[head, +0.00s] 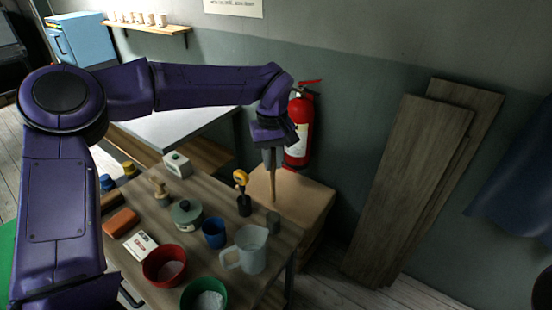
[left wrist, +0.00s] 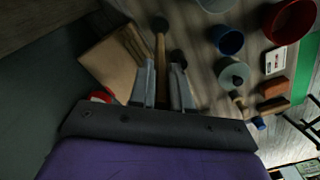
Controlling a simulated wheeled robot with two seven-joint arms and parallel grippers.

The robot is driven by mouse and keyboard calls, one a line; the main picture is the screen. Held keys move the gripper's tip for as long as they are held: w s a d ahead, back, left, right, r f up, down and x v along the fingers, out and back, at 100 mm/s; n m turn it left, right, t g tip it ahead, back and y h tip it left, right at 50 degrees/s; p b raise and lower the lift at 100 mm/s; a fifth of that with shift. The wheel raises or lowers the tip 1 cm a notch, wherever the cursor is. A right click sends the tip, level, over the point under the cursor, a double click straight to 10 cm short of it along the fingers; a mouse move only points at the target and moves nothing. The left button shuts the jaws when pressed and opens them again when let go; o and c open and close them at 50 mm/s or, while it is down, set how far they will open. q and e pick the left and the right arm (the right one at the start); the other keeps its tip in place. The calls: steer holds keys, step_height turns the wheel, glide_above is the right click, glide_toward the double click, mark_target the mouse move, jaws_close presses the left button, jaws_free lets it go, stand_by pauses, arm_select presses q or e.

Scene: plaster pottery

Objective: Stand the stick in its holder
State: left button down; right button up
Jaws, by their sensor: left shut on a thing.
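My left gripper (head: 270,163) is shut on a tan wooden stick (head: 273,188), which hangs close to upright below the fingers. In the left wrist view the stick (left wrist: 161,50) runs out between the two fingers. A small dark grey cylinder (head: 273,223), which looks like the holder, stands near the table's right edge. The stick's lower end lines up with the cylinder's top; I cannot tell whether it is inside or just above. In the left wrist view the cylinder (left wrist: 160,24) shows at the stick's far end. My right gripper is not in view.
A black pot (head: 244,206) with a yellow-headed tool (head: 241,177) stands just left of the stick. A clear jug (head: 250,250), blue cup (head: 214,233) and lidded green pot (head: 187,215) are nearby. A cardboard box (head: 300,200) and red extinguisher (head: 299,130) are behind.

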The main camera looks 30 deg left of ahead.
arm_select(q)
steer(key=shift+w+f+b, duration=0.1)
steer(key=shift+f+b, duration=3.75)
steer(key=shift+f, duration=1.55)
steer(key=c, duration=1)
jaws_free()
step_height(320, 180, up, 11)
steer(key=shift+f, duration=0.2)
